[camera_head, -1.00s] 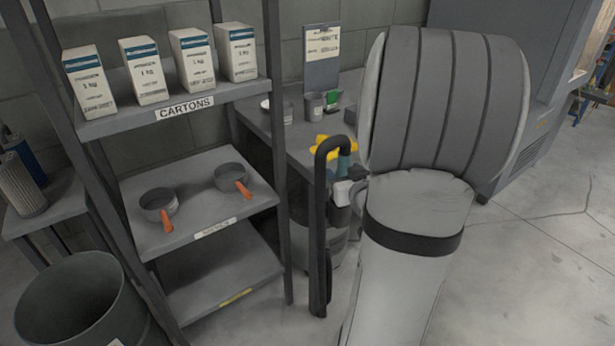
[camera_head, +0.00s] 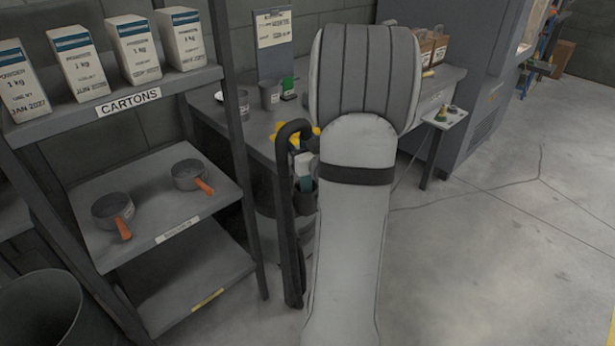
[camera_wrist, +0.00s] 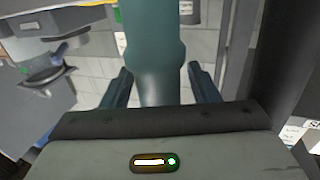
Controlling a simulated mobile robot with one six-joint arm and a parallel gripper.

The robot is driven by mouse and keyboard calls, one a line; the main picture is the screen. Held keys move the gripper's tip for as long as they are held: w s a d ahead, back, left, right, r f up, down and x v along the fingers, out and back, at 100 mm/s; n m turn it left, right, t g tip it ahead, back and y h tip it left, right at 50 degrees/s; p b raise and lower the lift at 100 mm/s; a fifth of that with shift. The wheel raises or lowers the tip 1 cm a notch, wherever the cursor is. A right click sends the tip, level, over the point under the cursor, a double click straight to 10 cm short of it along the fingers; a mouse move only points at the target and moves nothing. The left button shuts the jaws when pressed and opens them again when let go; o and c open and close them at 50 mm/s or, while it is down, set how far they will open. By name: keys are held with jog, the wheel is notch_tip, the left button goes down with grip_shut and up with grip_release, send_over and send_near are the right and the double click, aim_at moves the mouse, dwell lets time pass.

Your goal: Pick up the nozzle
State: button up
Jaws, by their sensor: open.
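A teal, tube-like piece, which I take to be the nozzle, stands upright in the wrist view (camera_wrist: 155,45), with a thicker collar partway along. My gripper (camera_wrist: 159,72) is open. Its two dark teal fingers lie on either side of the tube, with gaps visible at both sides, so it is not clamped. My arm hides much of this area.
A grey shelf rack holds cartons (camera_head: 137,48) above two orange-handled pans (camera_head: 112,211) (camera_head: 187,175). A workbench (camera_head: 222,112) with a cup (camera_head: 270,95) and a clipboard (camera_head: 273,40) stands behind. A bin (camera_head: 40,310) is at lower left.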

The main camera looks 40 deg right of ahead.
jog(key=shift+c, duration=0.4)
jog(key=c, duration=1.1)
jog(key=shift+r, duration=0.1)
jog(key=shift+r+p, duration=6.2)
jog(key=shift+r, duration=7.75)
